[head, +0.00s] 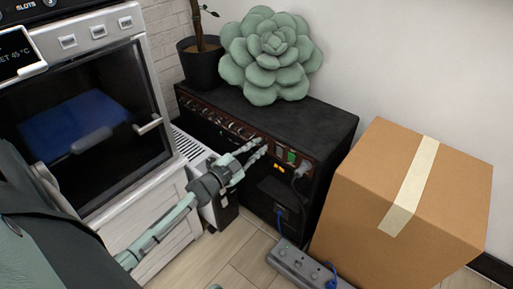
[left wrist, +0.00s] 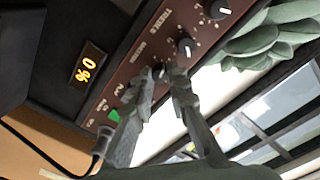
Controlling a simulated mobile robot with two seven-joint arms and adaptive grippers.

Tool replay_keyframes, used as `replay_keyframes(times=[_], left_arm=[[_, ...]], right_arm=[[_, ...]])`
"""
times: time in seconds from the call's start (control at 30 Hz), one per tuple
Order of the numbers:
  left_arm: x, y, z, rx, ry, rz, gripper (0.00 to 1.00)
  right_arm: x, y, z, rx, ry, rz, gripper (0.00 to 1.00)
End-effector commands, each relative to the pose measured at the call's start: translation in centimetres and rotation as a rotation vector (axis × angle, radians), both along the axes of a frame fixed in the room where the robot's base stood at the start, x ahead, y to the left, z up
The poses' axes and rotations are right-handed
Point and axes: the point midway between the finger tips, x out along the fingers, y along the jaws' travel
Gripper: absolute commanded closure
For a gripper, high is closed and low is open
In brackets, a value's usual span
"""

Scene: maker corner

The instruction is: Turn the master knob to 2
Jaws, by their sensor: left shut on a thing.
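The black amplifier (head: 318,125) stands on the floor against the wall, with a brown control panel along its front top edge. My left gripper (head: 262,147) reaches the right part of that panel. In the left wrist view, its fingertips (left wrist: 163,76) are shut around the small dark master knob (left wrist: 160,72), beside a label that seems to read MASTER. The fingers partly hide the knob, so I cannot read its pointer. An orange display (left wrist: 88,67) on the amplifier seems to read 0 %. My right gripper is in neither view.
Other knobs (left wrist: 186,47) sit close along the panel. A green switch (head: 291,157) and a plugged cable (head: 301,170) are right of my gripper. A cardboard box (head: 440,190) stands at right, a power strip (head: 300,266) in front, an oven (head: 90,110) at left, a succulent cushion (head: 268,60) on top.

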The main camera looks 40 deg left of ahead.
Motion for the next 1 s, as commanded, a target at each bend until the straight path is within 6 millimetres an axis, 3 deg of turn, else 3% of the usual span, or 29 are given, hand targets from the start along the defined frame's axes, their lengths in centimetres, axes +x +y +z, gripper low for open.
replay_keyframes(times=[0.4, 0.97, 1.0], left_arm=[[-0.03, -0.03, 0.0, 0.184, -0.015, 0.0, 1.0], [-0.03, -0.04, -0.01, 0.209, -0.017, 0.0, 1.0], [-0.03, -0.04, -0.01, 0.209, -0.017, 0.0, 0.79]], right_arm=[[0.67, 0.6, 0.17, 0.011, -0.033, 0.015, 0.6], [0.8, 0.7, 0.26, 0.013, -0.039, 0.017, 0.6], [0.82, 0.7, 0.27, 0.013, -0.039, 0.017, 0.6]])
